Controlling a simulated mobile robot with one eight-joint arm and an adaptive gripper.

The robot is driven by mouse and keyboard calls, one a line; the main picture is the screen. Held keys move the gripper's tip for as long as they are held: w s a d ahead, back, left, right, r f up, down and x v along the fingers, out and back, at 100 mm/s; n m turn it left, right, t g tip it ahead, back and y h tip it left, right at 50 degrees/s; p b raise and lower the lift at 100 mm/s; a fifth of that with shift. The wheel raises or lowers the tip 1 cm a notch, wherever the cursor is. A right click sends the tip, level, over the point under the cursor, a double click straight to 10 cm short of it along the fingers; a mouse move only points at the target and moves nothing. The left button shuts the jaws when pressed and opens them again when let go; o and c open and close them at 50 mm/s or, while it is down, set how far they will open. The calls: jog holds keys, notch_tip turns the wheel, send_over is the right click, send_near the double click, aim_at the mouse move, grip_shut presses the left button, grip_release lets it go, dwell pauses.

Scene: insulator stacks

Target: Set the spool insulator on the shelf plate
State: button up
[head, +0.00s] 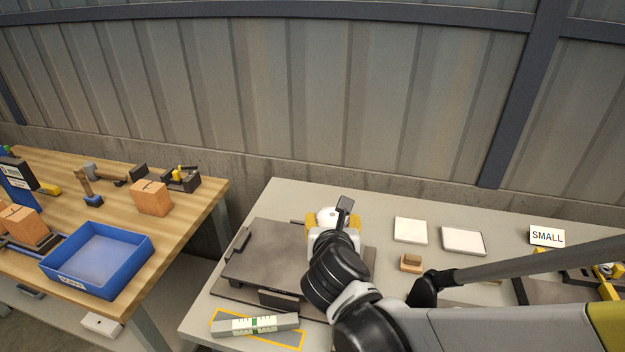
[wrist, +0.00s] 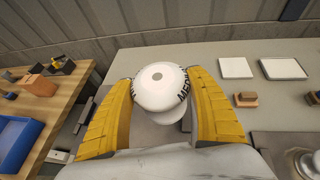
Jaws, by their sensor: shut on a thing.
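My gripper (wrist: 160,95) has its two yellow fingers on either side of a white, round-topped spool insulator (wrist: 158,85) and is shut on it. The insulator has a small grey dot on top and dark lettering, partly hidden, around its side. In the head view a bit of the white insulator (head: 326,215) shows at my gripper (head: 333,224), mostly hidden by my wrist. A dark grey plate (head: 268,258), seemingly the shelf plate, lies on the pale table. My gripper is over its right part; I cannot tell whether the insulator touches it.
Small dark blocks (head: 279,299) stand at the plate's edges. A spirit level (head: 252,325) lies in front. Two white tiles (head: 410,231) and a small brown block (head: 411,263) are to the right, with a SMALL sign (head: 547,236). A blue bin (head: 98,259) sits on the wooden bench.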

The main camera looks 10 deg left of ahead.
jog(key=w+a+f+b, duration=0.1)
jog(key=a+f, duration=0.1)
jog(key=a, duration=0.1)
jog(key=w+a+f+b, duration=0.1)
jog(key=a+f, duration=0.1)
jog(key=a, duration=0.2)
jog(key=w+a+f+b, duration=0.1)
jog(key=a+f+b, duration=0.1)
jog(key=a, duration=0.1)
jog(key=shift+a+f, duration=0.15)
jog(key=shift+f, duration=0.2)
jog(key=shift+f+b, duration=1.1)
jog(key=shift+f, duration=0.8)
jog(key=shift+f, duration=0.2)
jog(key=o, duration=1.4)
